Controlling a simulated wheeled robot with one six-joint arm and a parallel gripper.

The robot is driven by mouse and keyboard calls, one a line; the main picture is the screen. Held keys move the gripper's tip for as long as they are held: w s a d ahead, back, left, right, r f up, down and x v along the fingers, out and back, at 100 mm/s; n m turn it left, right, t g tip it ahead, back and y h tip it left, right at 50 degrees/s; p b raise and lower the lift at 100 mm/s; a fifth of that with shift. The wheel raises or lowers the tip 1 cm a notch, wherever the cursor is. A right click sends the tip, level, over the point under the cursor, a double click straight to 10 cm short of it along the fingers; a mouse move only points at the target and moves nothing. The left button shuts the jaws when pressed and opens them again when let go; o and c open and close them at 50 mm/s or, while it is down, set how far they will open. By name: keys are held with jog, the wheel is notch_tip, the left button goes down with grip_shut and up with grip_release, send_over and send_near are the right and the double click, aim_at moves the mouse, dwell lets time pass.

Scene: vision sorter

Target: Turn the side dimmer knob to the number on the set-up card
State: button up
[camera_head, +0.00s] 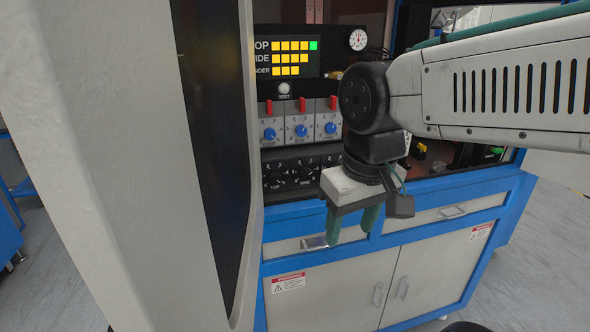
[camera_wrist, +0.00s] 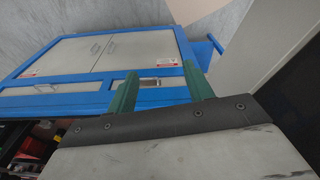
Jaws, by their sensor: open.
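The side dimmer knob (camera_head: 307,173) is a black knob with white marks on a dark panel (camera_head: 290,191), in the head view. It is the middle one of the row, above the label SIDE; its exact setting is too small to read. The top dimmer knob (camera_head: 276,181) is to its left. My gripper's body partly hides the right end of the panel. My gripper (camera_head: 350,232) is open and empty, with green fingers pointing down in front of the cabinet, right of and below the knob. Its fingers also show in the wrist view (camera_wrist: 160,70). I cannot make out the set-up card.
A display (camera_head: 288,52) shows rows of yellow bars, with one green bar in the top row. Blue knobs (camera_head: 301,131) with red switches sit above the dimmer panel. Drawer handles (camera_head: 314,243) project below the counter's blue edge. A gauge (camera_head: 358,39) is at upper right.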

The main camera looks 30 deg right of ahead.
jog(key=w+d+m+t, duration=0.1)
jog(key=w+d, duration=0.2)
jog(key=w, duration=0.7)
jog(key=w+d, duration=0.3)
jog(key=w, duration=0.6)
jog(key=t+h, duration=0.1)
send_near(308, 172)
notch_tip(308, 172, down, 2)
jog(key=shift+m+t, duration=0.3)
jog(key=shift+m, duration=0.1)
jog(key=x, duration=0.7)
jog(key=shift+w+f, duration=0.15)
jog(key=shift+w, duration=0.05)
jog(key=c, duration=1)
